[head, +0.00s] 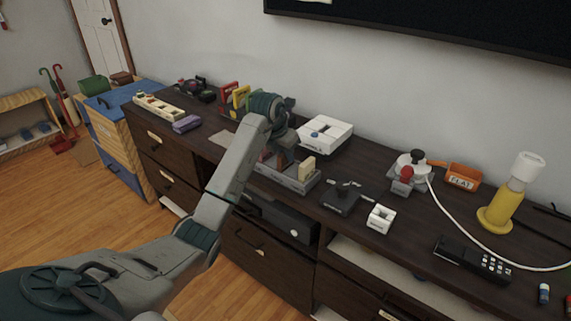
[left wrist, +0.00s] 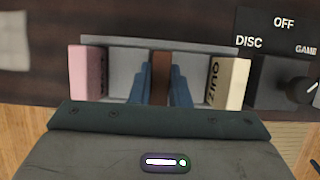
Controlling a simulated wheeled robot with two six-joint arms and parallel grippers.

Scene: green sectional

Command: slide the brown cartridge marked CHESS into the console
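A brown cartridge (left wrist: 161,94) stands in the middle of a grey rack (left wrist: 118,72), its marking not readable from here. My left gripper (left wrist: 161,72) points down with its blue fingers against both sides of this cartridge. A pink cartridge (left wrist: 87,72) stands to the left and a cream cartridge marked QUIZ (left wrist: 231,82) to the right. In the head view the gripper (head: 283,152) is over the rack (head: 288,180), hiding part of it. A white box (head: 325,132), seemingly the console, lies behind and right of the rack. My right gripper is out of view.
A black switch box (head: 340,198) marked DISC, OFF and GAME is right of the rack. A white cable crosses the top.

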